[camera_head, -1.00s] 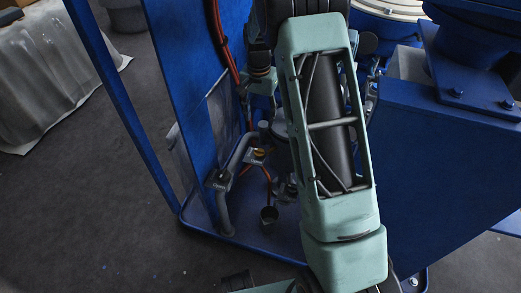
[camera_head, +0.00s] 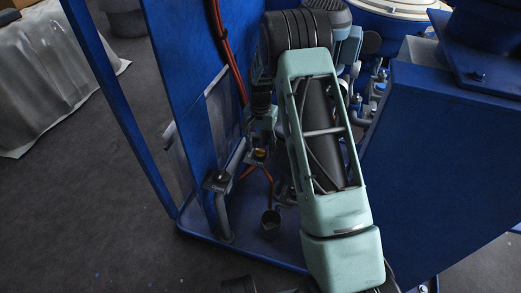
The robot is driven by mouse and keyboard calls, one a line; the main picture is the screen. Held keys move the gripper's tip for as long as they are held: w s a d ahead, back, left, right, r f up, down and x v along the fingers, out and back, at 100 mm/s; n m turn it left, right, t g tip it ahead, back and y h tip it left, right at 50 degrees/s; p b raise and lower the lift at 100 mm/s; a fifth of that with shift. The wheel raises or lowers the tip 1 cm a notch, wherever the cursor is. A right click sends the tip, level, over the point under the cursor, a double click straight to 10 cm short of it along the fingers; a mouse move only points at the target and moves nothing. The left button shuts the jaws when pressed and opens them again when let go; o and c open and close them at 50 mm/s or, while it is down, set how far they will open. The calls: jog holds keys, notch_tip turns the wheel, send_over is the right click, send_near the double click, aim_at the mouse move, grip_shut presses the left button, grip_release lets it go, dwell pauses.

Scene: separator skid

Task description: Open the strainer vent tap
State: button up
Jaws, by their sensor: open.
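I cannot tell for certain which fitting is the strainer vent tap. A small fitting with a yellow-orange centre (camera_head: 259,154) sits on the low pipework inside the blue frame, left of my arm. My gripper (camera_head: 263,136) is small and dark in the head view, pointing down just above and beside this fitting. It is open and I see nothing held in it. My pale green forearm hides part of the pipework to the right. I cannot tell whether the fingers touch anything.
A grey pipe with a dark square top (camera_head: 218,180) stands left of the fitting. A small dark cup (camera_head: 270,222) is below it. A tall blue panel (camera_head: 195,70) rises on the left, with orange-red hoses (camera_head: 228,60). A large blue box (camera_head: 445,165) bounds the right.

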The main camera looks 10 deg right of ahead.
jog(key=shift+f, duration=0.15)
jog(key=shift+c, duration=0.3)
jog(key=c, duration=1.1)
jog(key=shift+n, duration=0.4)
jog(key=n+p, duration=0.1)
jog(key=n, duration=0.2)
jog(key=shift+p, duration=0.3)
jog(key=n+p, duration=0.1)
jog(key=n, duration=0.4)
jog(key=shift+p, duration=0.35)
jog(key=n+p, duration=0.1)
jog(key=n, duration=0.4)
jog(key=shift+n+p, duration=0.55)
jog(key=shift+n, duration=1.45)
